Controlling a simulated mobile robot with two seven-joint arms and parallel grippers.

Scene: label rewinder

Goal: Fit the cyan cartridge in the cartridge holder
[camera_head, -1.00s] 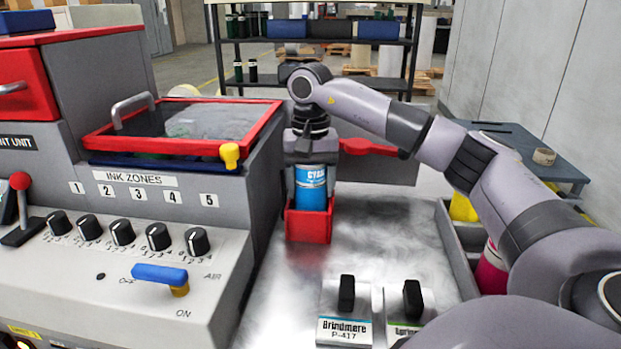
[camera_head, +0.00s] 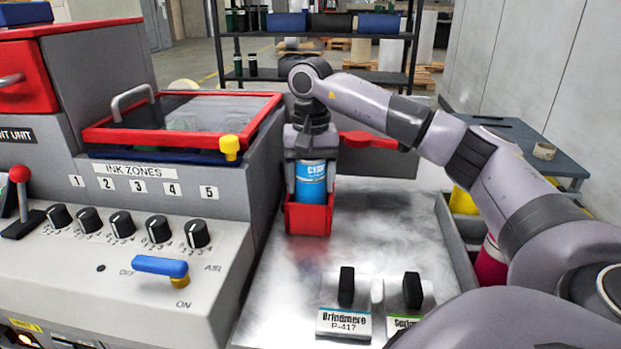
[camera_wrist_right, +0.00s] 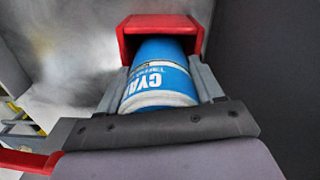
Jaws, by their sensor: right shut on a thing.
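The cyan cartridge (camera_head: 311,181) is a blue cylinder with white lettering. It stands upright with its lower end inside the red cartridge holder (camera_head: 308,219), a box on the metal surface beside the machine. My right gripper (camera_head: 311,165) comes down from above and is shut on the cartridge's upper part. In the right wrist view the two fingers flank the cartridge (camera_wrist_right: 158,80), and its far end goes into the red holder (camera_wrist_right: 160,24). I cannot tell whether it touches the holder's floor. My left gripper is not in view.
The machine with a blue lever (camera_head: 160,266) and several knobs stands to the left. Two labelled blocks with black handles (camera_head: 346,287) sit at the front. A grey bin with yellow and magenta items (camera_head: 490,262) is at the right. The metal surface (camera_head: 385,230) between is clear.

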